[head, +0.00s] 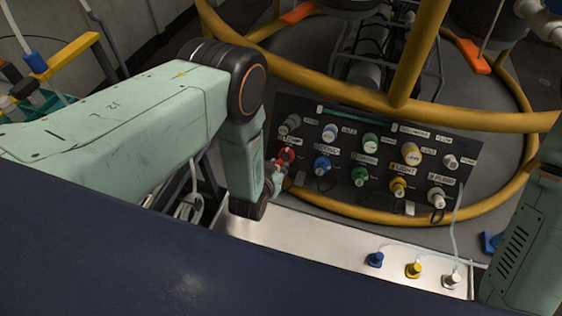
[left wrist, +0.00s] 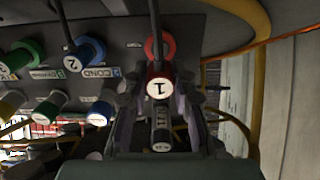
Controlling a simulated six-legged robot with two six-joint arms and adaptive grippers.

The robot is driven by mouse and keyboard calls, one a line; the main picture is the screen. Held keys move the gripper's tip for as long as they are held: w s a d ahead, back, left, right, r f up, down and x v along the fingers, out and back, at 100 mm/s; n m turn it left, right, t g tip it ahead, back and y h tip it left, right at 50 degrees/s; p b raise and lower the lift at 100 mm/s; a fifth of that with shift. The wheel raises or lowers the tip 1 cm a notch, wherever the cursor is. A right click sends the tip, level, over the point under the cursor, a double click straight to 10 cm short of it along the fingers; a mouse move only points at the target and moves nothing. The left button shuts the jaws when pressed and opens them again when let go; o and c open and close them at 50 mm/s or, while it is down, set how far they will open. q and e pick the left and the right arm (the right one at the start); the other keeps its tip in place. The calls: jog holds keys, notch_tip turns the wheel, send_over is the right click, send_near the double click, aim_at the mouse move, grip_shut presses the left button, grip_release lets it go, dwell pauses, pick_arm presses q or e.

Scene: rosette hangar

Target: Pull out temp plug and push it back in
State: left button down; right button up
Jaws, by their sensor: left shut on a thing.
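The temp plug (head: 286,155) is red and sits at the left end of the lower row on the dark connector panel (head: 328,204). In the left wrist view the plug (left wrist: 158,88) shows its white end marked 1, with a red ring (left wrist: 160,47) behind it. My left gripper (head: 277,170) is shut on this plug, with a finger (left wrist: 126,105) on each side of it. I cannot tell how deep the plug sits in its socket. My right gripper is not in view; only part of the right arm shows at the right edge.
Blue (head: 322,163), green (head: 360,175) and yellow (head: 398,187) plugs stand close by on the panel. Yellow tubing (head: 460,122) runs behind and around it. Small blue, yellow and white connectors (head: 414,270) stand on the pale metal ledge (head: 300,246) in front.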

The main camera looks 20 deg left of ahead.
pick_arm(q)
jog(key=shift+x, duration=2.2)
jog(key=shift+w+f+b, duration=0.15)
jog(key=shift+w+b, duration=0.05)
jog(key=shift+b, duration=0.25)
jog(key=shift+w+f, duration=0.1)
jog(key=shift+w, duration=0.15)
jog(key=shift+b, duration=0.4)
dwell(0.6)
jog(key=c, duration=1)
grip_release()
